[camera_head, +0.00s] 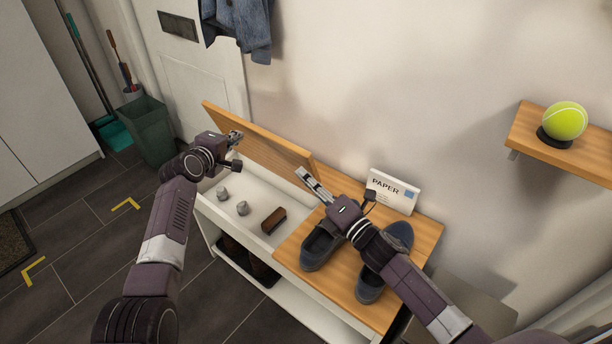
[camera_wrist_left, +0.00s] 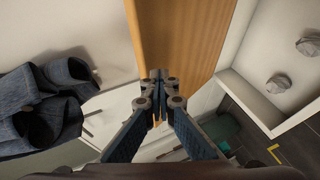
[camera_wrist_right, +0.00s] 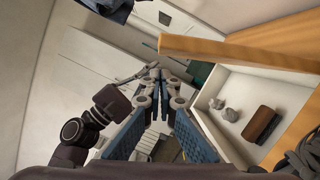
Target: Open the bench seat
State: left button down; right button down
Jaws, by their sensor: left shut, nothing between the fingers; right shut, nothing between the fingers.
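The wooden bench seat lid (camera_head: 262,137) is raised and tilted up toward the wall, with the white compartment (camera_head: 215,205) open below it. My left gripper (camera_head: 236,137) is shut and empty at the lid's left part; in the left wrist view its fingertips (camera_wrist_left: 158,76) lie over the lid's wooden face (camera_wrist_left: 180,35). My right gripper (camera_head: 303,174) is shut and empty beside the lid's right end; in the right wrist view the lid's edge (camera_wrist_right: 235,53) shows just past its fingertips (camera_wrist_right: 153,70). I cannot tell whether either gripper touches the lid.
The compartment holds two small grey objects (camera_head: 242,208) and a brown brush-like block (camera_head: 273,219). Dark shoes (camera_head: 318,247) stand on the fixed right seat half (camera_head: 290,247), with a PAPER box (camera_head: 392,191) behind. A shelf (camera_head: 540,146) with a tennis ball (camera_head: 565,120) is at right.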

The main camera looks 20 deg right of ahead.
jog(key=shift+w+d, duration=0.1)
jog(key=shift+d, duration=0.05)
jog(key=shift+w+d+r, duration=0.35)
jog(key=shift+w+d, duration=0.05)
jog(key=shift+d, duration=0.1)
pick_arm(q)
jog(key=c, duration=2.7)
grip_release()
jog(key=o, duration=0.8)
